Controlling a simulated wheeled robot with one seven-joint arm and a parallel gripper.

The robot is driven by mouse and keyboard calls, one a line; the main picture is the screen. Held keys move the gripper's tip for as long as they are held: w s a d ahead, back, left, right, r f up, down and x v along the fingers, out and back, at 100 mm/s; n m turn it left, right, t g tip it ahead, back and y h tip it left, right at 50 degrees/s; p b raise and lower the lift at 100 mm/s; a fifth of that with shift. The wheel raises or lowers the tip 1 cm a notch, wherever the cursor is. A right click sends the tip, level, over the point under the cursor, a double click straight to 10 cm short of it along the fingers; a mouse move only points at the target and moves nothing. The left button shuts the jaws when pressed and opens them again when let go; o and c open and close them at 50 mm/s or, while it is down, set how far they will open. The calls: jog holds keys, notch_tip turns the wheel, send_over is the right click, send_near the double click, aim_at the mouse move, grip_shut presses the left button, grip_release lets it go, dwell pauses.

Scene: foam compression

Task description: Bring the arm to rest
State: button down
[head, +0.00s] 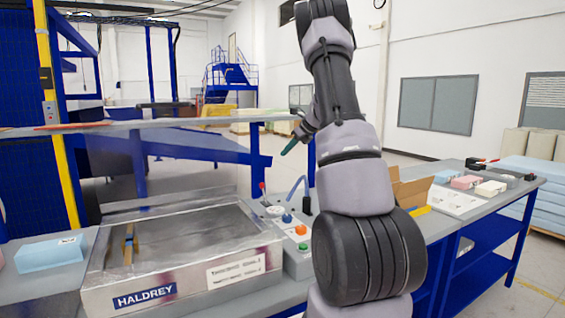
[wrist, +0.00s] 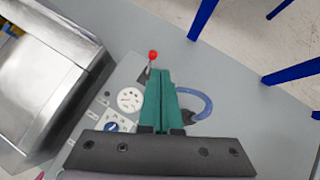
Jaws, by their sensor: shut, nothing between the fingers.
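My arm stands raised in the middle of the head view, in front of the workbench. My gripper (head: 290,146) shows small and green there, past the arm and above the bench's back part. In the wrist view my gripper (wrist: 162,76) has its two green fingers together with nothing between them. Below the fingers lie the control panel's white dial (wrist: 130,99), a red-knobbed lever (wrist: 152,57) and a blue curved hose (wrist: 200,100). The fingers appear apart from all of these.
The metal HALDREY machine (head: 180,250) sits left of my arm. Its control box (head: 298,240) has coloured buttons. A light blue foam block (head: 50,254) lies at the far left. Several blocks (head: 466,182) and an open cardboard box (head: 410,190) stand on the right bench.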

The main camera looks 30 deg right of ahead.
jog(key=shift+d+r, duration=0.1)
jog(key=shift+r, duration=0.15)
dwell(0.3)
